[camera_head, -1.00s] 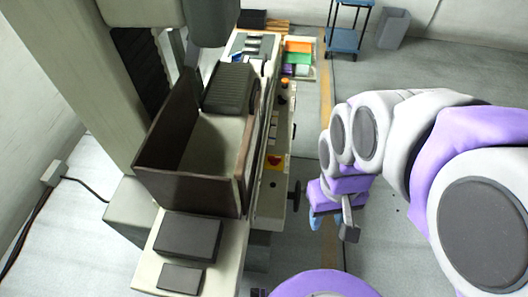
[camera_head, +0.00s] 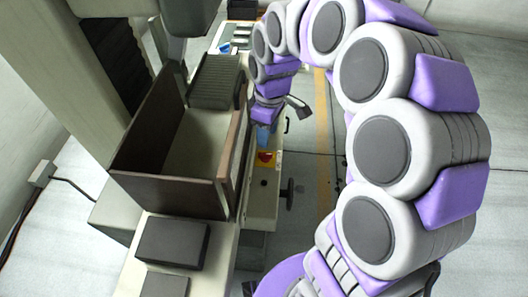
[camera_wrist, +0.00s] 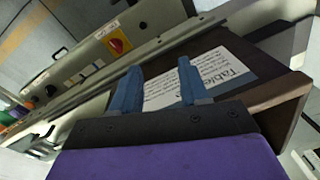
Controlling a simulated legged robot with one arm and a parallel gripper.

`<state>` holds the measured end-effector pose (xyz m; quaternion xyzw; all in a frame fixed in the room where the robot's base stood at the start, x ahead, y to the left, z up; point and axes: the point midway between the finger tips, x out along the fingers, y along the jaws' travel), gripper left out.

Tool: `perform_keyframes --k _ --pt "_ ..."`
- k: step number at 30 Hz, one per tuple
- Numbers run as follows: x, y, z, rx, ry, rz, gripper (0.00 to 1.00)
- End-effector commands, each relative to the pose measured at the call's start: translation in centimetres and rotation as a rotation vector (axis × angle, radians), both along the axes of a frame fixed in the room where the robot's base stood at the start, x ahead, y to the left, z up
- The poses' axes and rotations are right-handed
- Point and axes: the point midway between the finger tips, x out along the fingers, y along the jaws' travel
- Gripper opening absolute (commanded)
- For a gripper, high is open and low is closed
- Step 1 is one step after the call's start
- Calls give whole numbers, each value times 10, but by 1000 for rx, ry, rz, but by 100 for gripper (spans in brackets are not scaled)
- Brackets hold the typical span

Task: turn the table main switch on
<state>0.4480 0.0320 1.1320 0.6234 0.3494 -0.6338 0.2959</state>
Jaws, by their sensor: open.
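The table main switch is a red rotary knob on a yellow plate (camera_head: 265,158), set in the light front panel of the machine. In the wrist view the switch (camera_wrist: 117,45) sits at upper left, with a small white label above it. The knob's exact setting is hard to read. My gripper (camera_wrist: 158,76) is open and empty, with blue fingers apart. In the head view my gripper (camera_head: 263,137) hangs just beyond the switch in the picture, apart from it as far as I can tell. In the wrist view the switch lies left of and above the fingertips.
A brown open tank (camera_head: 170,188) stands on the machine beside the panel. A white printed card headed "Table" (camera_wrist: 205,75) shows behind the fingers. A dark handwheel (camera_head: 288,193) sticks out from the front. Floor to the right is clear.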

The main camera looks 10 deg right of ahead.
Motion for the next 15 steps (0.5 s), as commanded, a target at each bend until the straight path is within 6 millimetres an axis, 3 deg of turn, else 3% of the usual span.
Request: perform_keyframes --k 3,6,15 --pt "40 -1 -28 7 -17 100 45" --pt "69 -5 -49 4 -31 174 45" --pt "127 -24 -106 -27 -51 335 45"
